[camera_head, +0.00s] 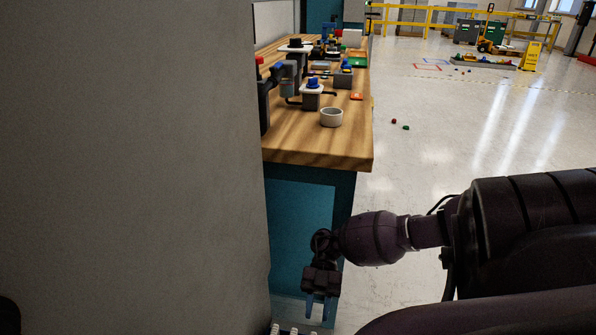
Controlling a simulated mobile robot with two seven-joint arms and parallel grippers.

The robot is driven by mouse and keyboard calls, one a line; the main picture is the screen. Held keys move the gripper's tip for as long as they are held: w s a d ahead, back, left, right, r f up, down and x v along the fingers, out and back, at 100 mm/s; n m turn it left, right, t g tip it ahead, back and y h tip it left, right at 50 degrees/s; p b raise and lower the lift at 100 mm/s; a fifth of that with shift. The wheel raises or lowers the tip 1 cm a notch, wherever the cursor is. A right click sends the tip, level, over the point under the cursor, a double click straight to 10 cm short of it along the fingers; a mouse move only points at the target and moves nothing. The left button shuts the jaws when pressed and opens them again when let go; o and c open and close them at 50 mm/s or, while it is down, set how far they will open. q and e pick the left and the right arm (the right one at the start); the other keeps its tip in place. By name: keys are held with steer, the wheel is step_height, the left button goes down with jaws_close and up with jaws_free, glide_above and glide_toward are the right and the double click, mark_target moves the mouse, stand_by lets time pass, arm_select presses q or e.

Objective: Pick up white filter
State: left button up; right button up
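A white, round, hollow piece (331,118) like a short cup stands near the front of the wooden workbench top (312,150). It may be the white filter, but I cannot tell for sure. My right gripper (317,309) hangs low in front of the bench's teal side, below the top and well apart from the white piece. Its two bluish fingers point down with a gap between them, and nothing shows in the gap. My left gripper is not in view.
A large grey wall or panel (130,160) fills the left side. The bench holds blue-topped fixtures (312,88), a green tray (357,60) and a small orange piece (356,96). Small red (394,121) and green (406,127) pieces lie on the floor. Open floor lies right of the bench.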

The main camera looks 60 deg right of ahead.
steer(key=shift+x, duration=1.25)
steer(key=shift+b+x, duration=0.7)
steer(key=shift+x, duration=1.75)
steer(key=shift+r, duration=0.1)
jaws_close()
